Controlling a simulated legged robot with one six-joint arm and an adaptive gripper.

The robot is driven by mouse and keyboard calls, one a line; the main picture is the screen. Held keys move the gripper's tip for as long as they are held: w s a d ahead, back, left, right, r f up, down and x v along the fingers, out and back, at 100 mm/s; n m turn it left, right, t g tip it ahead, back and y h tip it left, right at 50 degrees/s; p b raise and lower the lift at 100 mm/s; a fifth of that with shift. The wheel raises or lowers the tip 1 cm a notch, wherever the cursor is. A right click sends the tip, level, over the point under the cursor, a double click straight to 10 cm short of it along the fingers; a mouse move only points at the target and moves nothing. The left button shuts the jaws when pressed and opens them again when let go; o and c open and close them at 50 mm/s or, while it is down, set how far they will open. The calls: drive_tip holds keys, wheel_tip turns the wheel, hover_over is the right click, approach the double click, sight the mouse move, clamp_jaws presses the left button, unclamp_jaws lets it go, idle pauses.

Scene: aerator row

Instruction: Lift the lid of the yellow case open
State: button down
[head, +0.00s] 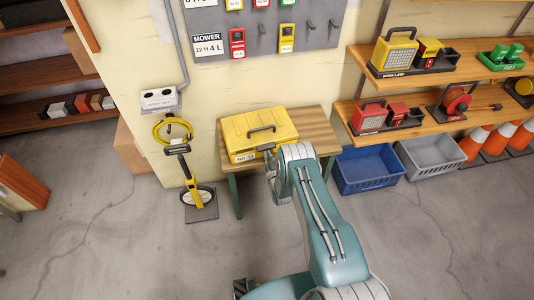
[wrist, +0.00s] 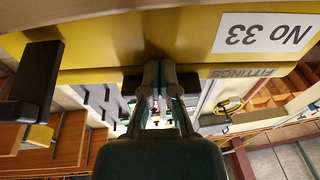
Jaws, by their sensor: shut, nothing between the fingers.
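The yellow case (head: 240,128) sits on a small wooden table against the wall, its lid down and a dark carry handle (head: 262,128) on top. A white label is on its front. My gripper (head: 270,158) is at the front of the case, partly hidden by my own wrist. In the wrist view, which shows the scene upside down, the yellow case (wrist: 110,48) fills the top with the labels "No 33" and "FITTINGS". My gripper (wrist: 158,82) is shut and empty, its fingertips close to the case front; I cannot tell whether they touch. A black part (wrist: 38,85) stands out at the left.
The table (head: 318,130) has bare wood right of the case. A yellow measuring wheel (head: 190,170) stands to the left. Blue (head: 365,172) and grey (head: 430,155) bins are on the floor to the right, under shelves (head: 420,110) with lamps. The floor in front is clear.

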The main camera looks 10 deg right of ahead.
sight(267, 148)
drive_tip(key=shift+r, duration=1.3)
drive_tip(key=shift+w+r, duration=0.25)
drive_tip(key=shift+r, duration=1.05)
